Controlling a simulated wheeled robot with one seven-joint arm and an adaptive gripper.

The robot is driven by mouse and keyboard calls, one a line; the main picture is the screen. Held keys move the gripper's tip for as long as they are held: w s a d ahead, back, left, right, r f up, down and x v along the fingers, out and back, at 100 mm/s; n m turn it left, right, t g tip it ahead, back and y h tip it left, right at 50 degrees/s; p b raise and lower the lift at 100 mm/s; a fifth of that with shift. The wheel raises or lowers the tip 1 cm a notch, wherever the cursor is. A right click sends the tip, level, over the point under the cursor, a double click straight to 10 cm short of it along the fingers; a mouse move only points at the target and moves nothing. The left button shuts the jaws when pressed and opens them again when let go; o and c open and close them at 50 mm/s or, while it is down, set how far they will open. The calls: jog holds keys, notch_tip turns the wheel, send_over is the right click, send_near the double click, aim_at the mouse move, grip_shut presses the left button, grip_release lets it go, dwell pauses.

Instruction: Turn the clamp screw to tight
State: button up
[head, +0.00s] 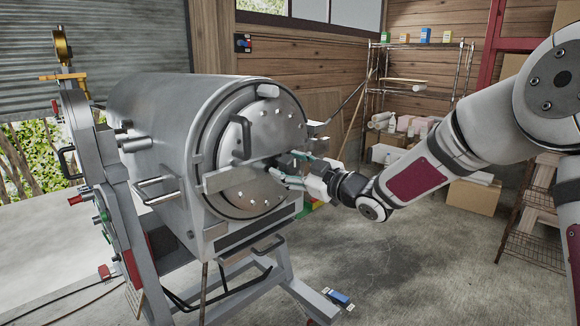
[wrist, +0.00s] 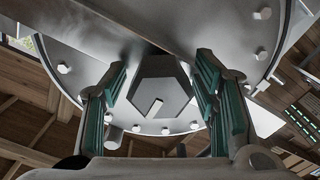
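The drum-shaped metal vessel (head: 160,105) has a round bolted door (head: 262,115) facing me, with a flat bar (head: 228,178) across it. In the wrist view, the clamp screw's grey faceted head (wrist: 158,85) stands in front of the bar, with a light mark on its face. My gripper (head: 286,168) is at the door, close to the bar; in the wrist view (wrist: 162,75) its teal-padded fingers stand apart, one on each side of the screw head. Whether the pads touch the head is hard to tell. In the head view the fingers hide the screw.
The vessel stands on a grey metal frame (head: 128,225) with handles and a gauge (head: 62,45) at left. A wire shelf (head: 420,47) with boxes and bottles stands at the back right. Concrete floor (head: 420,265) is open at right.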

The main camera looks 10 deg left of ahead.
dwell(0.3)
jog(key=v, duration=1.2)
